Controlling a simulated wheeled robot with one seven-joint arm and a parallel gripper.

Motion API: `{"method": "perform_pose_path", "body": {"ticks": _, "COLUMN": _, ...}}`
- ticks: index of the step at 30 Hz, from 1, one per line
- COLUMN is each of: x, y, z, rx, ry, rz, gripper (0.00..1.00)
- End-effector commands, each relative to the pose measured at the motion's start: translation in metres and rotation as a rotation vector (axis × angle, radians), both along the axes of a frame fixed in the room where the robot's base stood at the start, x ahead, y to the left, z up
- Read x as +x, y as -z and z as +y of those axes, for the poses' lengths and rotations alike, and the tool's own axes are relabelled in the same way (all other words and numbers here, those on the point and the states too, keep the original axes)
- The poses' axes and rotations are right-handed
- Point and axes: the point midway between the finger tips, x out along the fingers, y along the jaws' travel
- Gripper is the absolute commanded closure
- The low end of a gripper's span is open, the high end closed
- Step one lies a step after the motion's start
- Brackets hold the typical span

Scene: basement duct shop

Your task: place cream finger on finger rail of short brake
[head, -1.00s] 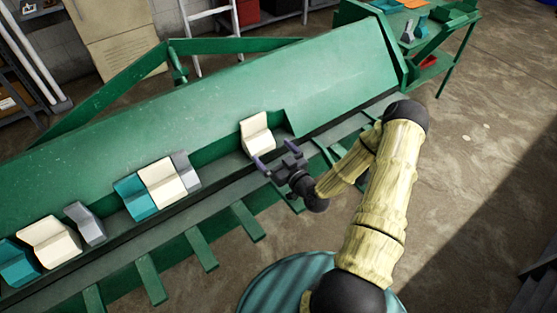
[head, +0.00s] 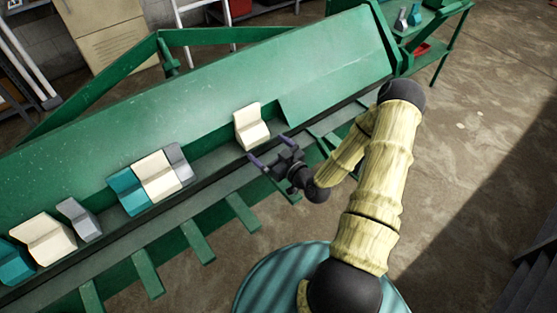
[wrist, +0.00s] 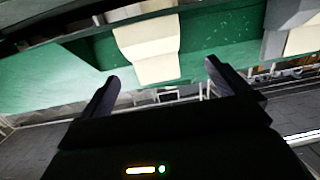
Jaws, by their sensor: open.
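A cream finger (head: 251,127) stands upright on the finger rail (head: 213,160) of the green short brake (head: 200,95), apart from the other fingers. My gripper (head: 272,151) is open and empty, just in front of and to the lower right of this finger, with a small gap seeming to lie between them. In the wrist view the cream finger (wrist: 150,48) shows beyond my spread fingertips (wrist: 162,75), in line with the space between them.
Left along the rail stand a grey finger (head: 179,163), a cream one (head: 157,175) and a teal one (head: 128,191) side by side. More grey, cream and teal fingers stand farther left. A green side table (head: 445,22) is at upper right. Green bars (head: 197,242) jut from the brake's front.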

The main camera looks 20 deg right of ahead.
Motion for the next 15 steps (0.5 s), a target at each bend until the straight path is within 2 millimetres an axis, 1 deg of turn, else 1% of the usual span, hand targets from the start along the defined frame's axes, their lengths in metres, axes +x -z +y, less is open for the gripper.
{"method": "perform_pose_path", "body": {"ticks": 3, "x": 0.000, "y": 0.002, "z": 0.012, "rx": -0.087, "ry": -0.070, "rz": 0.118, "gripper": 0.00}}
{"method": "perform_pose_path", "body": {"ticks": 6, "x": -0.004, "y": 0.006, "z": 0.018, "rx": -0.171, "ry": -0.115, "rz": 0.254, "gripper": 0.00}}
{"method": "perform_pose_path", "body": {"ticks": 11, "x": -0.016, "y": 0.001, "z": 0.017, "rx": -0.290, "ry": -0.126, "rz": 0.460, "gripper": 0.00}}
{"method": "perform_pose_path", "body": {"ticks": 15, "x": -0.031, "y": -0.013, "z": 0.011, "rx": -0.367, "ry": -0.084, "rz": 0.627, "gripper": 0.00}}
